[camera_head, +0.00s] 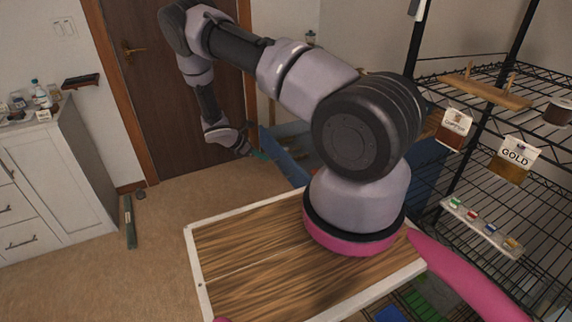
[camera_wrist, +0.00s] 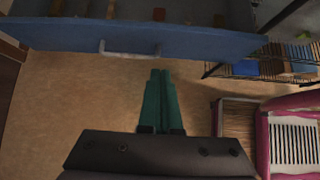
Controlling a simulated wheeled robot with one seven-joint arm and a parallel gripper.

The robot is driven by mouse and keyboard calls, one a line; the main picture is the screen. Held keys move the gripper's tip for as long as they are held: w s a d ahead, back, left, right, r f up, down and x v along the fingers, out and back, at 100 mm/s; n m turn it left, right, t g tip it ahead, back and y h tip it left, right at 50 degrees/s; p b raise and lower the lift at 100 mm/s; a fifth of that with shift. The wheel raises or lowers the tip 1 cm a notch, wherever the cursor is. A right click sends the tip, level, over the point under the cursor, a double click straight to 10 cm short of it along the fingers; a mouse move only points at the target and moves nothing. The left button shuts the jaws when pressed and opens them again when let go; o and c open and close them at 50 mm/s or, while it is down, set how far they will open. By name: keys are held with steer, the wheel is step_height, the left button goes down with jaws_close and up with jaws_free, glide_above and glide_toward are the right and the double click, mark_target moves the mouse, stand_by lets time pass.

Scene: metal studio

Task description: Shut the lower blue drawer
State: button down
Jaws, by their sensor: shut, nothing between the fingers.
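A blue drawer (camera_head: 283,158) stands pulled out in the head view, partly hidden behind my arm. In the wrist view its long blue front (camera_wrist: 205,42) crosses the top, with a pale bar handle (camera_wrist: 128,51) left of centre. Part of the open inside, with small items, shows beyond the front. My gripper (camera_wrist: 160,72) has green fingers shut together and empty. In the head view my gripper (camera_head: 260,155) is beside the drawer's near left end.
A white cabinet (camera_head: 90,175) with bottles on top stands at the left, and a brown door (camera_head: 170,95) is behind. A black wire shelf (camera_head: 500,215) with signs fills the right. The carpet (camera_head: 160,225) in front of the door is mostly clear.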

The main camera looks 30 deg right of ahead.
glide_toward(294, 167)
step_height(294, 167, down, 4)
steer(key=d, duration=0.3)
steer(key=shift+w+d+f, duration=0.2)
steer(key=shift+d, duration=0.35)
steer(key=shift+d, duration=0.1)
steer(key=w+d, duration=0.1)
steer(key=d, duration=2.7)
